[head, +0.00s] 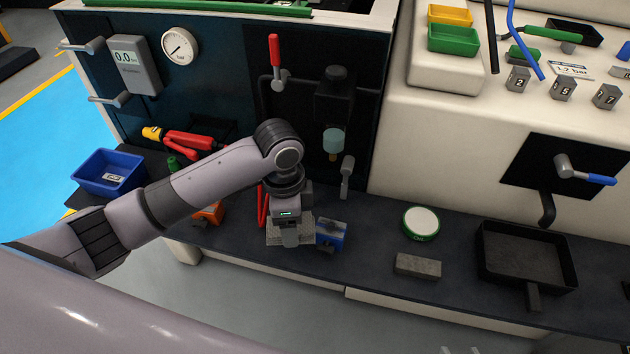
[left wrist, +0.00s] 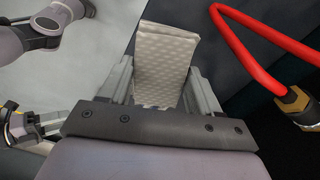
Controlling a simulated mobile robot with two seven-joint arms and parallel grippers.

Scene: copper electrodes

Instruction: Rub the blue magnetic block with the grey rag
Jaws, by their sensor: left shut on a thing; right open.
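The blue magnetic block (head: 331,234) stands on the dark bench top, just right of my left gripper. My left gripper (head: 290,232) points down at the bench and is shut on the grey rag (head: 283,239). In the left wrist view the rag (left wrist: 163,50) shows as a pale, textured piece between the fingers. I cannot tell whether the rag touches the block. Of my right gripper (head: 478,350), only small tips seem to show at the bottom edge of the head view, apart from each other.
A grey brick-like piece (head: 418,265), a round green-and-white tin (head: 421,222) and a black pan (head: 528,257) lie further right. A red hose or handle (left wrist: 265,45) is close to my left gripper. A blue bin (head: 108,172) stands at the left.

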